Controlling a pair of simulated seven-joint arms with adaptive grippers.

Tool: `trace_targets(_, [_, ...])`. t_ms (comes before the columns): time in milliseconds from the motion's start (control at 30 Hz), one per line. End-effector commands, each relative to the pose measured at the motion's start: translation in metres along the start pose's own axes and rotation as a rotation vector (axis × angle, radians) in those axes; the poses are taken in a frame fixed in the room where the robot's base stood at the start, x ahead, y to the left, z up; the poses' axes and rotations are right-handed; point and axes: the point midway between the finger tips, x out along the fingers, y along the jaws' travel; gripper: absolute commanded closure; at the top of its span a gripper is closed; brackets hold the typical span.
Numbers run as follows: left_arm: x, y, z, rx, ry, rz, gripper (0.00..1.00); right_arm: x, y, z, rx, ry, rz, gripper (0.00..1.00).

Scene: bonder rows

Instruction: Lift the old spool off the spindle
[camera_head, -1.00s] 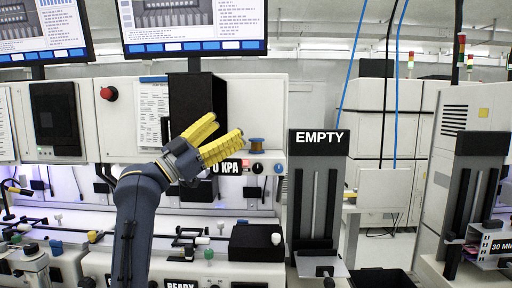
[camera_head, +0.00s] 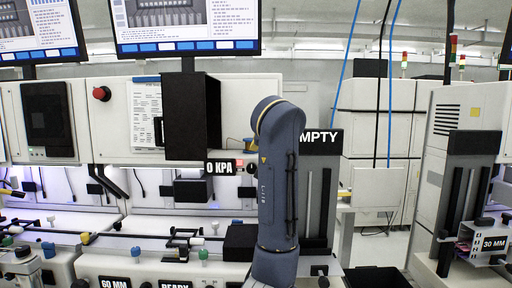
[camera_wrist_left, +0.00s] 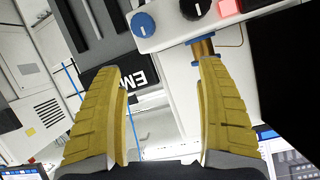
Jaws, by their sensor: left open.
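The old spool (camera_wrist_left: 204,48) has blue flanges and a copper-coloured winding, and sits at the side of the white machine panel in the left wrist view. Its spindle cannot be told apart from it. My left gripper (camera_wrist_left: 158,72) has two yellow fingers wide apart with nothing between the tips. The right-hand finger's tip is at the spool and overlaps part of it; I cannot tell whether they touch. In the head view my own arm hides the spool and most of this gripper. My right gripper is in neither view.
A blue knob (camera_wrist_left: 143,24) and a black knob (camera_wrist_left: 192,8) stand out close to the spool. A black box (camera_head: 192,116) juts from the machine front. The EMPTY post (camera_head: 321,190) stands right of my arm, with a 30 MM holder (camera_head: 492,243) farther right.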

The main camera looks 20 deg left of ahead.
Motion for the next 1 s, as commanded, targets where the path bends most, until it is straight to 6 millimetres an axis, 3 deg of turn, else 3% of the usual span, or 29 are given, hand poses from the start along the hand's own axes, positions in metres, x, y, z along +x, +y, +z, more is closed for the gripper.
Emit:
trace_targets(33, [-0.018, -0.015, -0.011, -0.056, 0.007, -0.007, 0.26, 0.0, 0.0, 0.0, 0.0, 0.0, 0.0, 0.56])
trace_targets(200, [-0.051, -0.048, -0.022, -0.195, 0.006, -0.006, 0.26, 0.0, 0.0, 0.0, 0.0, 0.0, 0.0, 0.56])
trace_targets(400, [-0.064, -0.064, -0.024, -0.269, -0.003, -0.004, 0.26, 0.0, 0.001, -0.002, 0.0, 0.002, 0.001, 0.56])
trace_targets(567, [-0.049, -0.066, -0.023, -0.277, -0.005, -0.002, 0.26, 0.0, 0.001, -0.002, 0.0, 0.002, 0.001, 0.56])
trace_targets(1000, [0.028, -0.067, -0.023, -0.273, -0.003, -0.007, 0.26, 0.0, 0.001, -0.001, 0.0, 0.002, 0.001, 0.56])
